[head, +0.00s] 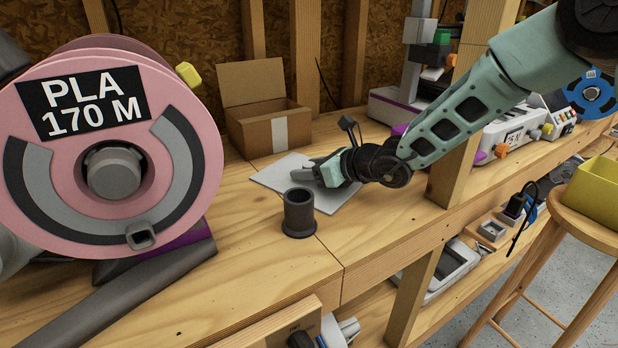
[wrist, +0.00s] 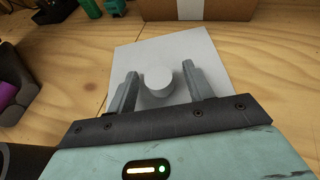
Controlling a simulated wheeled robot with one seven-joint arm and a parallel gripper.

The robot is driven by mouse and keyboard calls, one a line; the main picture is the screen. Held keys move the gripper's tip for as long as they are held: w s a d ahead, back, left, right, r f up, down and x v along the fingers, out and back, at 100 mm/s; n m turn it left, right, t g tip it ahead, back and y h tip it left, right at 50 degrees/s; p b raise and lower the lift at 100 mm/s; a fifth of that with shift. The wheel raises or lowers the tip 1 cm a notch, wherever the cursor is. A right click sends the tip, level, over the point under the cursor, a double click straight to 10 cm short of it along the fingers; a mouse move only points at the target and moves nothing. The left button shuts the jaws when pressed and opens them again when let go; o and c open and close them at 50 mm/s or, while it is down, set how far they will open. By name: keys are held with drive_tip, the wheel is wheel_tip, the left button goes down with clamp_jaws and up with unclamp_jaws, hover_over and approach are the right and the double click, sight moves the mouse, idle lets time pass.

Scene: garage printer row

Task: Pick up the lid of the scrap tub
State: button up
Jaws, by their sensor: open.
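The lid (head: 275,179) is a flat, light grey square plate lying on the wooden bench. In the wrist view the lid (wrist: 205,48) has a pale round knob (wrist: 158,77) standing up from it. My gripper (head: 322,172) is low over the lid, reaching in from the right. In the wrist view my gripper (wrist: 160,70) is open, with one finger on each side of the knob and a visible gap to it on both sides. The fingers hide part of the lid in the head view, including the knob. I cannot tell which container is the scrap tub.
A dark grey flanged cylinder (head: 299,214) stands just in front of the lid. An open cardboard box (head: 262,128) is behind it. A large pink filament spool (head: 60,185) fills the left. A wooden post (head: 462,160) rises beside my arm. A yellow bin (head: 594,190) sits on a stool at right.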

drive_tip(key=c, duration=1.1)
drive_tip(key=shift+o, duration=0.2)
drive_tip(key=shift+r, duration=0.15)
